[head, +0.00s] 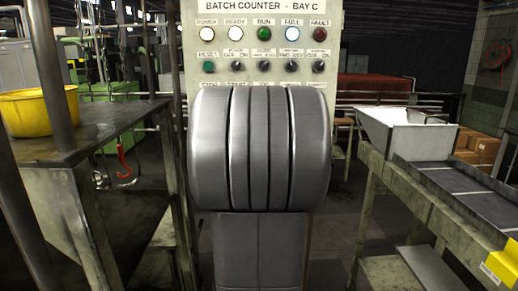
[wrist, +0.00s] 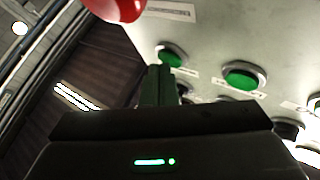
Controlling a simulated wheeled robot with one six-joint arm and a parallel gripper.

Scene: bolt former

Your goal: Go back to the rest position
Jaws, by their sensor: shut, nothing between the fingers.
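My gripper (wrist: 158,72) shows in the wrist view with its dark fingers together and nothing between them. It is in front of a pale panel face, close to a green button (wrist: 172,56). I cannot tell whether the fingertips touch it. A second green button (wrist: 243,76) is to the right, and a red rounded part (wrist: 115,8) is at the top. In the head view my own arm covers the middle of the batch counter panel (head: 334,60), and my gripper is hidden behind it.
A bench with a yellow bowl (head: 38,111) stands at the left. At the right, a white bin (head: 405,132) sits on a conveyor stand (head: 450,184), with a yellow block (head: 503,268) near its front. Power, ready and full lamps look bright. Dark floor shows between.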

